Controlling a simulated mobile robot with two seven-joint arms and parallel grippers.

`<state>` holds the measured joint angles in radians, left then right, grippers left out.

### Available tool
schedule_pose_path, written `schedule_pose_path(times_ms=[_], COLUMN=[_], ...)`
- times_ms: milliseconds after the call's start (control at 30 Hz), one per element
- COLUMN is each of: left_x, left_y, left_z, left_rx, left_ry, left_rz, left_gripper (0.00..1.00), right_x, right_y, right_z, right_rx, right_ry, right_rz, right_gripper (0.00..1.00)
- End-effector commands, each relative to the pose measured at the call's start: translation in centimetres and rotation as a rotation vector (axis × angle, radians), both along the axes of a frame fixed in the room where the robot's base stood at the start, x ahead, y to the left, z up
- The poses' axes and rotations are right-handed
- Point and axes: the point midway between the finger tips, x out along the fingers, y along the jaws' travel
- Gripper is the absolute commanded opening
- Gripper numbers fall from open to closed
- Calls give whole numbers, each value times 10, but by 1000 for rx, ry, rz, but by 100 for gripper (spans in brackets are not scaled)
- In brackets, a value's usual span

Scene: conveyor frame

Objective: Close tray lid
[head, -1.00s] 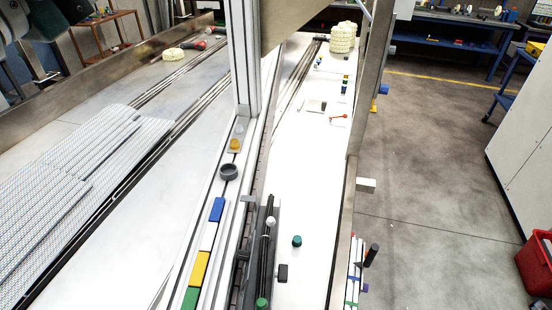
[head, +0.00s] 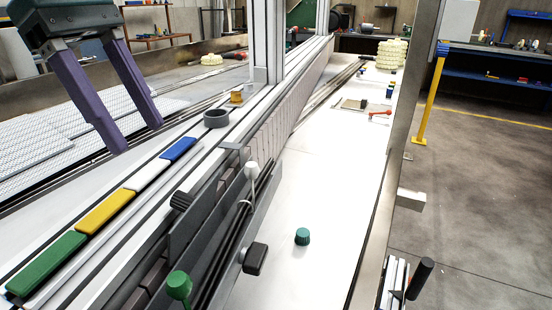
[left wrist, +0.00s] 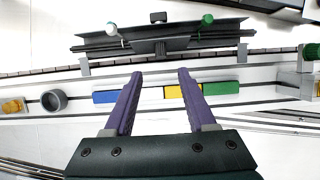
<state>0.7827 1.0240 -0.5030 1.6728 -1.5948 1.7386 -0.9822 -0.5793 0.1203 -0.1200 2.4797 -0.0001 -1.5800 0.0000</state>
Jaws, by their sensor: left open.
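A long dark grey tray-like part (head: 232,220) is fixed along the side of the conveyor rail, with a white knob (head: 252,169) and a green knob (head: 179,285). It shows at the top of the left wrist view (left wrist: 160,42). I cannot tell which piece of it is the lid, or how far it is open. My left gripper (head: 136,138) has purple fingers, spread apart and empty. It is left of the rail, apart from the dark part. In the left wrist view the fingertips (left wrist: 160,73) point toward it, with coloured blocks between.
Green (head: 47,263), yellow (head: 105,211), white and blue (head: 179,149) blocks line the rail. A grey ring (head: 216,118) and an upright metal post (head: 268,45) stand farther along. A loose green knob (head: 302,237) lies on the white surface at right, which is mostly clear.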

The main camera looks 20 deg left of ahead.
Motion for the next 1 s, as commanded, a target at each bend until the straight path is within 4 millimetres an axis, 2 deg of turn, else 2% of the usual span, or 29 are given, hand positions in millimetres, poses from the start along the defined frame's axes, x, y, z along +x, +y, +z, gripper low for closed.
schedule_pose_path(times_ms=[300, 500, 867, 1000], left_x=[1, 3, 4, 4], left_y=[-25, -35, -37, -37], left_z=[-54, -77, -83, -83], left_rx=[-7, -8, -6, -6], left_ry=[6, 1, 1, 1], left_rz=[-2, -2, -1, -1], left_gripper=[56, 56, 56, 40], right_x=[0, 0, 0, 0], right_y=[0, 0, 0, 0], right_z=[3, 3, 3, 3], right_rx=[0, 0, 0, 0], right_ry=[0, 0, 1, 1], right_rz=[0, 0, 0, 0], right_gripper=[61, 61, 61, 61])
